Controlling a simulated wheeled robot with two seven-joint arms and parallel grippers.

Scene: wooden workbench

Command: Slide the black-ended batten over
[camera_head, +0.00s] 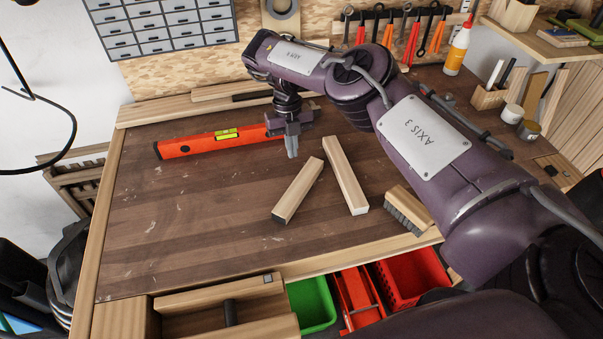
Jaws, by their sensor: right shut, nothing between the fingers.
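Two pale wooden battens lie on the brown bench top in the head view. The left batten (299,189) slants down to the left, and its near end face looks black. My left gripper is not in view.
An orange spirit level (200,142) lies behind and left of my right gripper. A wooden brush (408,211) lies right of the battens. An open drawer with a green bin (312,303) and red bins (410,276) is at the front. The bench's left part is clear.

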